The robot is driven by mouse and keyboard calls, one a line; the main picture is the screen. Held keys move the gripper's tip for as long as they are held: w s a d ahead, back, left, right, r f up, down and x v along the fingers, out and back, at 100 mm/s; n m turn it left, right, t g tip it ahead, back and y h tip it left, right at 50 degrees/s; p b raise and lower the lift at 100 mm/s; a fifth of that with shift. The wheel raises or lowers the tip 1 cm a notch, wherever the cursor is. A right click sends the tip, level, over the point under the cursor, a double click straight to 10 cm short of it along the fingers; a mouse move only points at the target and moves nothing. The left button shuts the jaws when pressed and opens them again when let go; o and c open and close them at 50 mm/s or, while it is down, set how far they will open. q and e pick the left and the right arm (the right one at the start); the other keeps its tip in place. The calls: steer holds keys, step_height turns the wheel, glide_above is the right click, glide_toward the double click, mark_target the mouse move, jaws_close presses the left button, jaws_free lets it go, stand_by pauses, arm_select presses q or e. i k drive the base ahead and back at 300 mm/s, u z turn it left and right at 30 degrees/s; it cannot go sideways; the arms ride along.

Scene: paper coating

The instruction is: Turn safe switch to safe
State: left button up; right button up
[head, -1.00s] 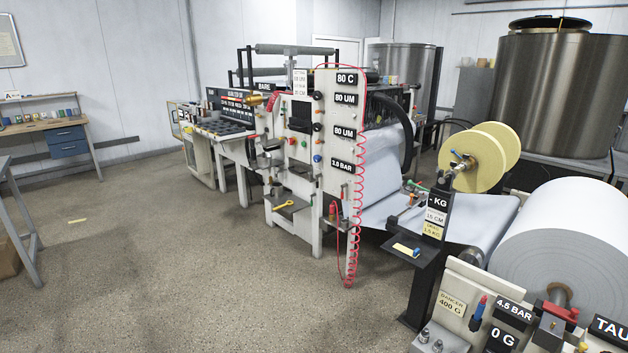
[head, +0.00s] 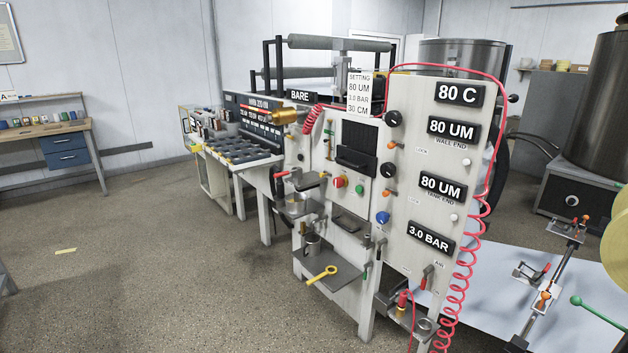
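The coating machine's white front panel (head: 413,170) stands right of centre in the head view. It carries several controls. A red switch lever (head: 426,276) sits low on the panel, with small lettering around it that I cannot read for certain. A red knob (head: 339,182) and a green button (head: 360,189) sit further left, under a dark slotted box. A blue knob (head: 383,217) is below them. No label reading "safe" is legible, so I cannot tell which control is the safe switch or how it is set. Neither of my grippers is in view.
A red coiled hose (head: 467,285) hangs down the panel's right edge. A low shelf with a yellow wrench (head: 322,275) juts out at the front. A white web (head: 480,295) and a roller stand lie to the right. The floor (head: 150,270) in front and left is mostly clear.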

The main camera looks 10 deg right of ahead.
mark_target(340, 182)
steer(key=z, duration=0.55)
steer(key=i, duration=1.65)
steer(key=z, duration=0.75)
steer(key=i, duration=0.25)
steer(key=z, duration=0.15)
